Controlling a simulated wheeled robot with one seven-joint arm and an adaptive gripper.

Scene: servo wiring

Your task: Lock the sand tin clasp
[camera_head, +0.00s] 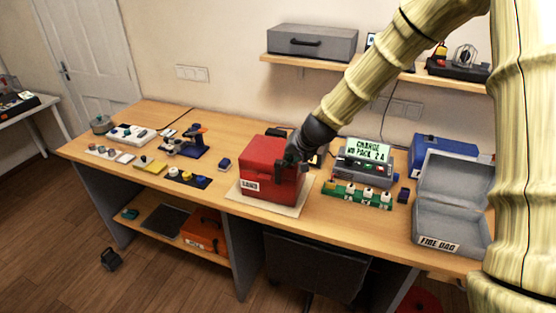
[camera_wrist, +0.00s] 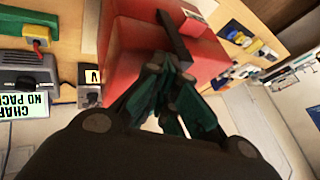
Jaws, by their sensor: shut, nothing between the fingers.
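The sand tin (camera_head: 262,165) is a red box with a white label on its front, standing on a pale mat on the workbench. In the wrist view the red tin (camera_wrist: 130,45) fills the upper middle. A dark bar, which looks like the clasp (camera_wrist: 174,34), stands out against the red just beyond my fingertips. My gripper (camera_head: 291,157) is at the tin's right side near its top, shut and empty. In the wrist view my gripper (camera_wrist: 168,68) is close to the bar's near end; I cannot tell whether they touch. The gripper hides part of the clasp in the head view.
A grey charger with a lit display (camera_head: 366,152) and a green strip of plugs (camera_head: 357,195) stand right of the tin. An open grey fire bag box (camera_head: 450,215) is at the far right. Small parts lie to the left. A shelf (camera_head: 350,68) hangs above.

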